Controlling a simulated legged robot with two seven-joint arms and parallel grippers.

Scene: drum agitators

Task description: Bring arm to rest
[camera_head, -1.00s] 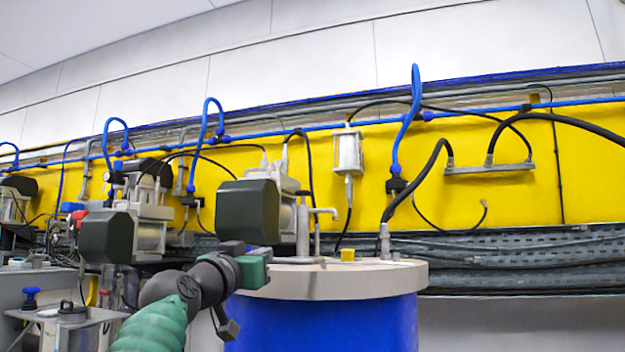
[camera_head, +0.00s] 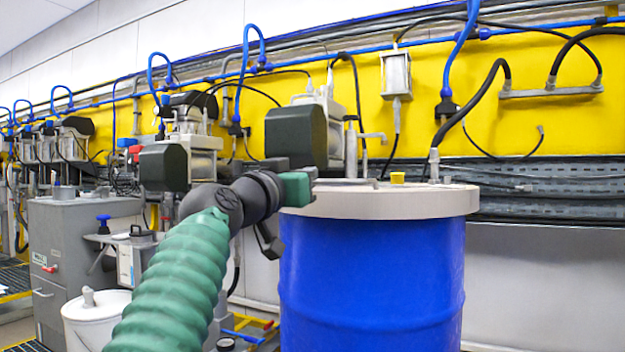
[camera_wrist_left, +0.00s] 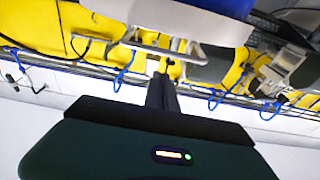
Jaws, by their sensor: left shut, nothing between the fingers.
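My left arm (camera_head: 180,280), in a ribbed green sleeve, reaches in from the lower left of the head view. Its dark wrist and green gripper housing (camera_head: 297,188) overlap the left edge of the drum's pale lid in the picture; I cannot tell whether they touch. In the left wrist view, which looks upside down, my left gripper (camera_wrist_left: 162,82) has its dark fingers closed together with nothing between them. The blue drum (camera_head: 375,280) stands upright at centre right. Its pale lid (camera_head: 430,203) carries a small yellow cap (camera_head: 398,178). My right gripper is in neither view.
Black-ended drum agitators (camera_head: 297,135) stand in a row along the yellow wall panel, with blue hoses above. A grey cabinet (camera_head: 75,240) and a white container (camera_head: 97,318) stand at the left. Black hoses (camera_head: 475,105) hang behind the drum. Pale wall shows low on the right.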

